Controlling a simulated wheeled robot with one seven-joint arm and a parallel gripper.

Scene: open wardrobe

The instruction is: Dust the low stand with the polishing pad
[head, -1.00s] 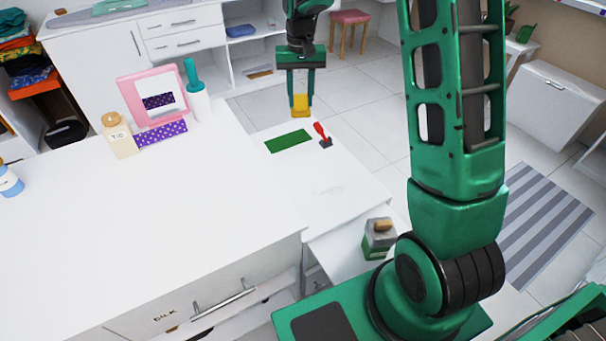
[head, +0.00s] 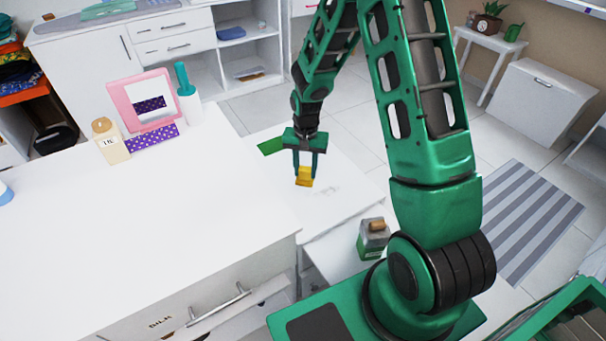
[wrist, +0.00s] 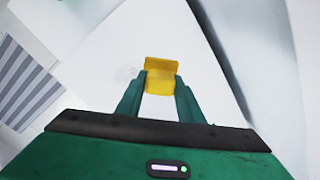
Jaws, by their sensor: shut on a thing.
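My gripper (head: 305,172) is shut on the yellow polishing pad (head: 304,180), pointing down over the low white stand (head: 345,205). The pad also shows between the fingertips in the wrist view (wrist: 161,75). A faint grey smudge lies on the stand just right of the pad in the head view; in the wrist view it is left of the pad. I cannot tell whether the pad touches the surface.
A taller white counter (head: 130,220) adjoins on the left, with a pink-framed mirror (head: 112,98) and bottles. A green jar (head: 373,240) stands nearer, at the right.

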